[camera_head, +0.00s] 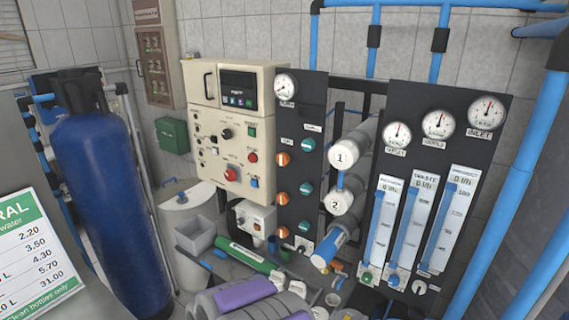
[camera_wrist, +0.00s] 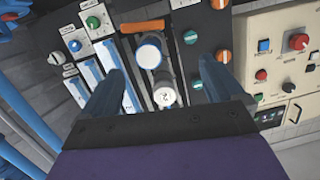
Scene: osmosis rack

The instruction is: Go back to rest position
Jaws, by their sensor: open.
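My gripper (camera_wrist: 160,68) shows in the wrist view with its two dark fingers spread apart. Nothing is held between them. Grey and purple parts of my arm (camera_head: 245,293) lie low at the bottom centre of the head view, in front of the osmosis rack. The gripper's fingertips cannot be made out clearly there. In the wrist view the rack appears upside down, with the white-capped cylinders (camera_wrist: 149,54) seen between the fingers. The same cylinders, marked 1 and 2, are at the rack's middle in the head view (camera_head: 342,157). I cannot tell any contact with the rack.
A beige control box (camera_head: 205,130) is left of the black panel with orange and teal knobs (camera_head: 282,158). Gauges (camera_head: 438,124) and flow meters (camera_head: 427,225) are at right. A blue tank (camera_head: 105,200) and a price sign (camera_head: 35,255) are at left. Blue pipes (camera_head: 530,150) run along the right.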

